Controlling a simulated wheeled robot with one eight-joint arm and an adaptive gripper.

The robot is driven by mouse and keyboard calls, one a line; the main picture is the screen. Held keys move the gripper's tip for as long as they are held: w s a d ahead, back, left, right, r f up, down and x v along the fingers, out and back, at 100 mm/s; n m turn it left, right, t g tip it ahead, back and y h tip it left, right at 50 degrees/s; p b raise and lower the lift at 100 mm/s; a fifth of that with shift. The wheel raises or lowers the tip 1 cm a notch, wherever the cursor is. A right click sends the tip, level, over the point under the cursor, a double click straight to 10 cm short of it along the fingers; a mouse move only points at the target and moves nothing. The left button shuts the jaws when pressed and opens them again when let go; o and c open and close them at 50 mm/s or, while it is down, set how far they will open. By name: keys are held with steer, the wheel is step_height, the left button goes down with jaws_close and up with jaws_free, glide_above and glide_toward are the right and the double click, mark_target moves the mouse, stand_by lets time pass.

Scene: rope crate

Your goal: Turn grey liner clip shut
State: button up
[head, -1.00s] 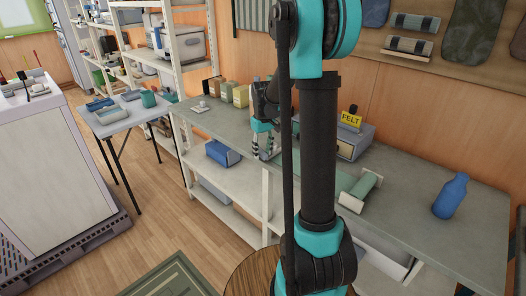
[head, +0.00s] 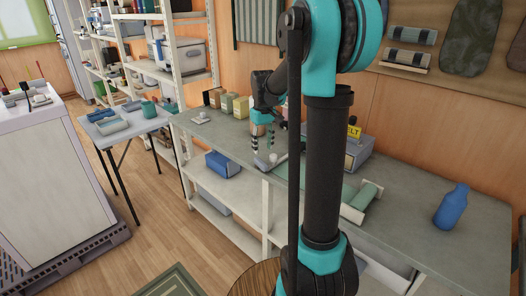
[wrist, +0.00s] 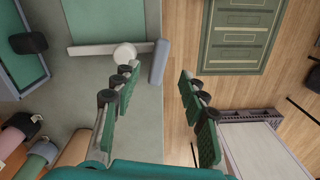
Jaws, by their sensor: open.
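A grey bar (wrist: 158,62), which looks like the liner clip, lies along the bench edge in the wrist view, beside a round white knob (wrist: 125,53). It is just ahead of my gripper (wrist: 154,85) and apart from it. The two green-padded fingers are spread wide with nothing between them. In the head view my gripper (head: 258,146) is over the front of the bench, just above a small grey piece (head: 262,163), likely the same clip. My arm hides part of the bench there. I cannot tell the clip's exact turn.
A side table (head: 130,121) stands left. Floor shows beyond the bench edge.

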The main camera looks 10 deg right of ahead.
mark_target(261, 164)
steer(key=shift+r, duration=0.1)
steer(key=shift+c, duration=1.1)
steer(key=shift+s+a, duration=0.1)
steer(key=shift+a, duration=0.15)
steer(key=shift+c, duration=1.1)
steer(key=a+f+n+h, duration=0.1)
steer(key=a+n, duration=0.1)
steer(key=n, duration=0.1)
steer(key=s+a+n+h, duration=0.1)
steer(key=a+n+h, duration=0.1)
steer(key=n, duration=0.1)
steer(key=s+a+f+n+h, duration=0.1)
steer(key=a+n, duration=0.2)
steer(key=shift+s+f, duration=0.2)
steer(key=shift+f, duration=0.1)
jaws_close()
steer(key=s+a+r+n+t+h, duration=0.1)
steer(key=s+a+n+t+h, duration=0.25)
steer(key=a+n, duration=0.45)
steer(key=w+d+f, duration=0.2)
steer(key=d+f, duration=0.1)
steer(key=d, duration=0.2)
steer(key=w+d+f+n, duration=0.1)
steer(key=w+d+f, duration=0.1)
steer(key=d, duration=0.4)
steer(key=shift+w+d+f+h, duration=0.25)
steer(key=shift+f+h, duration=0.2)
steer(key=shift+f, duration=0.45)
